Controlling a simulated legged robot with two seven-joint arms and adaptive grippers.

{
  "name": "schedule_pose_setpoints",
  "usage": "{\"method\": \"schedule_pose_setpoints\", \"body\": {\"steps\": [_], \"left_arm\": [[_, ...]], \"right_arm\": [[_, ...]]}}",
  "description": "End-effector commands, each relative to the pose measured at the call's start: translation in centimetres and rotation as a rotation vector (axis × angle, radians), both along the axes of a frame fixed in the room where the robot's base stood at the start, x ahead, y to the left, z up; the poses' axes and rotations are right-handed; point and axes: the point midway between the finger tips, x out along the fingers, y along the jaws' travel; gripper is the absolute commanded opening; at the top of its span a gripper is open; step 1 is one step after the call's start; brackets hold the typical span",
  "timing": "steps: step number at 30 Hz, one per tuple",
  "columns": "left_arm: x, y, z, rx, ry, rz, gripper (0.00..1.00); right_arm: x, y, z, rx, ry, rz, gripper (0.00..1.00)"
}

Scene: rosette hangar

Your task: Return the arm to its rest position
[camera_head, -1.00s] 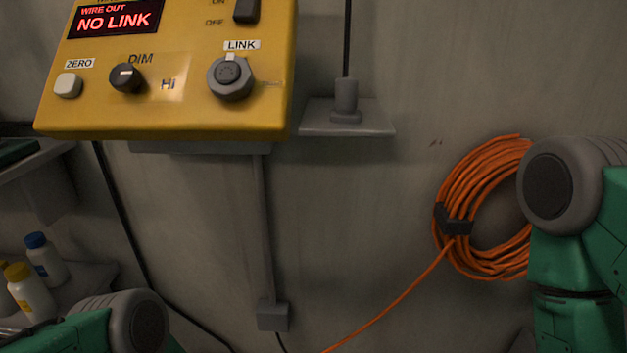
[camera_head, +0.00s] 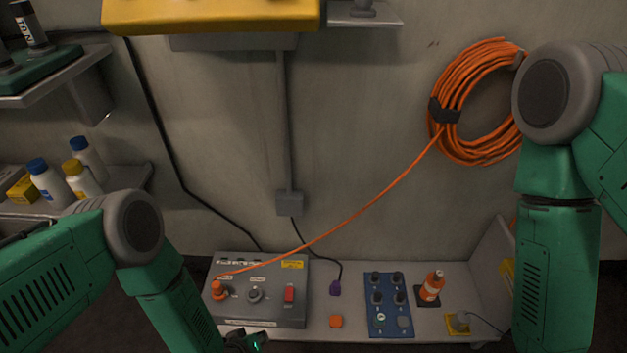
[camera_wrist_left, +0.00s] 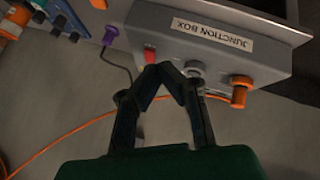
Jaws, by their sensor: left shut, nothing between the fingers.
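My left arm comes in from the left in the head view, and its gripper (camera_head: 246,340) is at the bottom edge, in front of the grey junction box. In the left wrist view the left gripper (camera_wrist_left: 160,70) is shut with its fingertips together and nothing between them. The junction box (camera_wrist_left: 215,38) lies beyond the fingertips, with a red switch, a grey connector and an orange plug. The box also shows in the head view (camera_head: 270,318). My right arm stands at the right of the head view; its gripper is out of view.
An orange cable runs from a wall coil (camera_head: 450,140) to the junction box. White bottles (camera_head: 84,182) stand on a left shelf.

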Motion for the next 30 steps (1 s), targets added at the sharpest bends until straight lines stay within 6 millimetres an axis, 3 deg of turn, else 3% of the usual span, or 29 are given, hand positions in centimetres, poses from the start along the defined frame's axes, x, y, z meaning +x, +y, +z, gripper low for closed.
{"method": "schedule_pose_setpoints", "body": {"steps": [8, 11, 18, 21, 25, 30], "left_arm": [[-4.1, 2.9, 6.2, 0.100, 0.127, -0.114, 0.00], [-6.3, 4.8, 9.4, 0.153, 0.194, -0.163, 0.00], [-14.0, 11.1, 20.4, 0.304, 0.407, -0.284, 0.00], [-16.7, 13.0, 24.0, 0.345, 0.478, -0.312, 0.00], [-18.7, 14.3, 26.4, 0.372, 0.531, -0.331, 0.00], [-19.4, 14.7, 27.0, 0.379, 0.548, -0.337, 0.00]], "right_arm": [[-0.1, 0.0, 3.0, 0.000, 0.002, 0.000, 0.49], [-0.1, 0.0, 4.4, 0.000, 0.002, 0.000, 0.49], [0.0, 0.0, 8.4, 0.000, 0.002, 0.000, 0.49], [0.0, 0.0, 9.4, 0.000, 0.002, 0.000, 0.49], [0.0, 0.0, 10.0, 0.000, 0.002, 0.000, 0.49], [0.0, 0.0, 9.9, 0.000, 0.002, 0.000, 0.49]]}}
